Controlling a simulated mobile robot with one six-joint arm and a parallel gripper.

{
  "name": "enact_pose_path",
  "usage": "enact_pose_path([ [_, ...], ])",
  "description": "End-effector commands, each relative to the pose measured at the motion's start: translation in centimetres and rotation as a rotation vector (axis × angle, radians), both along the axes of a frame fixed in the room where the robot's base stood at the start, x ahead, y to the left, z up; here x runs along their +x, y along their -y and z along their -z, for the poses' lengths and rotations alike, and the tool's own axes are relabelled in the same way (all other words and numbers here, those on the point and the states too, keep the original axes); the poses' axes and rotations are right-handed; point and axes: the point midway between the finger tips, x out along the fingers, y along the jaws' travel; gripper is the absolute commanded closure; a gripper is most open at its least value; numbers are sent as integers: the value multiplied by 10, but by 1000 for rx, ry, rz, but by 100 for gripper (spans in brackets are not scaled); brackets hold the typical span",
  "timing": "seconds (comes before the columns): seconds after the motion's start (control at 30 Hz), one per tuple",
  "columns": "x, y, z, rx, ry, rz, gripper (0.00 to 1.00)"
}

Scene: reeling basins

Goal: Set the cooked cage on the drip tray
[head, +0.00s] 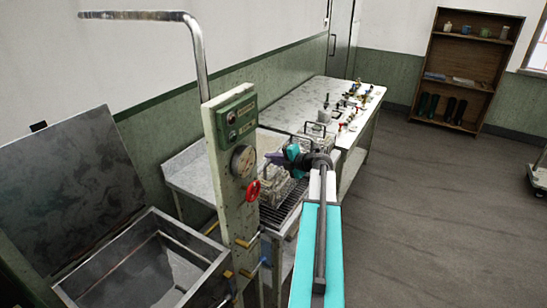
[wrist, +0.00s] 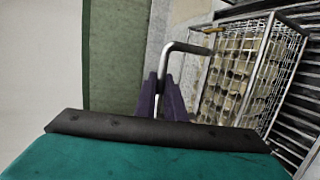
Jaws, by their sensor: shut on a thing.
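My gripper (head: 275,158) is shut on the bent metal handle (wrist: 186,47) of a wire cage. In the wrist view the purple fingertips (wrist: 166,98) close around the handle. The cage (wrist: 238,72) is full of pale cocoon-like lumps and lies to the right of the fingers. In the head view this cage (head: 274,190) shows below my gripper, over the dark slatted drip tray (head: 272,216). The slats also show beside the cage in the wrist view (wrist: 300,92). I cannot tell whether the cage touches the slats.
Another wire cage (head: 318,131) stands beyond my gripper. A long white table (head: 318,92) with several small items runs behind it. A post with a gauge (head: 243,160) and red valve wheel (head: 253,191) stands left of the cage. An open metal basin (head: 150,265) is at lower left.

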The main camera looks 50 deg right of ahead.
Motion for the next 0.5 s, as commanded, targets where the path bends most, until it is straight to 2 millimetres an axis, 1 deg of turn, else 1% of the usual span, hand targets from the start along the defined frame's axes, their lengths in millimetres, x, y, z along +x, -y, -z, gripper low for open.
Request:
enact_pose_path([
  [0.47, 1, -1, 3, 1, 2, 0, 100],
  [0.5, 1, -1, 4, 0, 0, -1, 87],
])
